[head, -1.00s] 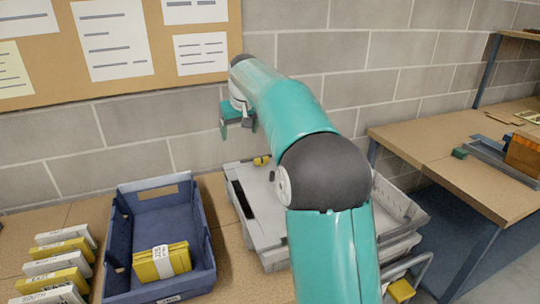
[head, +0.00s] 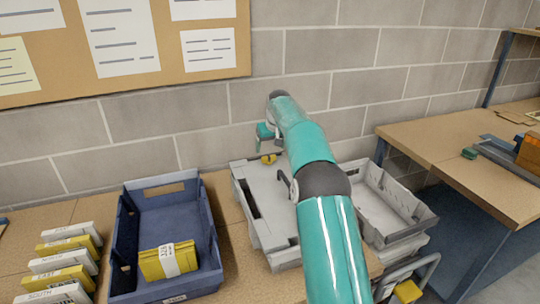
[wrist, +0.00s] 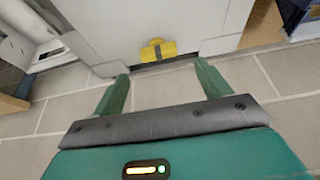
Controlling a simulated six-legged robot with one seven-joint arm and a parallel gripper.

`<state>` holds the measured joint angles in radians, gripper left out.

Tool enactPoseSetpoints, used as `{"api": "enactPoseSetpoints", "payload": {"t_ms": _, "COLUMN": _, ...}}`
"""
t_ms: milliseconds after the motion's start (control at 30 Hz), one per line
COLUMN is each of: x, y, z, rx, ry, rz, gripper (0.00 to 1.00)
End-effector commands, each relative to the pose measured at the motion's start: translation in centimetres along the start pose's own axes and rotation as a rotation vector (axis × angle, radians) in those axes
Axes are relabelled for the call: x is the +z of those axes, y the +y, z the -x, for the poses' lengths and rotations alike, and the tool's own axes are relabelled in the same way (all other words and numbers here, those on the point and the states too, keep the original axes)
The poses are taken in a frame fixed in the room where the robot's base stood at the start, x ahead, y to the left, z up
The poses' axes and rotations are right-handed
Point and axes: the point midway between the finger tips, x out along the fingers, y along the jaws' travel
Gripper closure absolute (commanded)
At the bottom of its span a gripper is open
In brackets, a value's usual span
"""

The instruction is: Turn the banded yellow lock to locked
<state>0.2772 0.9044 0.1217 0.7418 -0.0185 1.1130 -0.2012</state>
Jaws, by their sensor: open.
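The yellow lock (head: 268,159) sits at the far edge of a pale grey case (head: 262,192) in the head view. In the wrist view the lock (wrist: 158,51) shows as a small yellow block with a darker part on top, at the edge of the pale case. I cannot read its locked or unlocked position. My gripper (wrist: 162,72) is open and empty, its two green fingers either side of the lock in the picture, with the lock beyond the fingertips. In the head view my gripper (head: 266,137) is just above the lock, apart from it.
A blue bin (head: 122,240) with a banded yellow bundle (head: 168,261) stands left of the case. Grey trays (head: 392,205) are at its right. A block wall (head: 200,105) rises close behind. Labelled boxes (head: 62,262) stand at far left.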

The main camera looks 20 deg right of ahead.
Motion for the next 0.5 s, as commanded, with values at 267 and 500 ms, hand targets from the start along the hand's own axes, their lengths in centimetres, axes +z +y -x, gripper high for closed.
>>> {"api": "enactPoseSetpoints", "payload": {"t_ms": 267, "x": 0.0, "y": 0.2, "z": -4.9, "rx": 0.001, "ry": -0.002, "rz": -0.002, "gripper": 0.24}}
{"api": "enactPoseSetpoints", "payload": {"t_ms": 500, "x": 0.0, "y": 0.3, "z": -6.1, "rx": 0.002, "ry": -0.001, "rz": -0.003, "gripper": 0.24}}
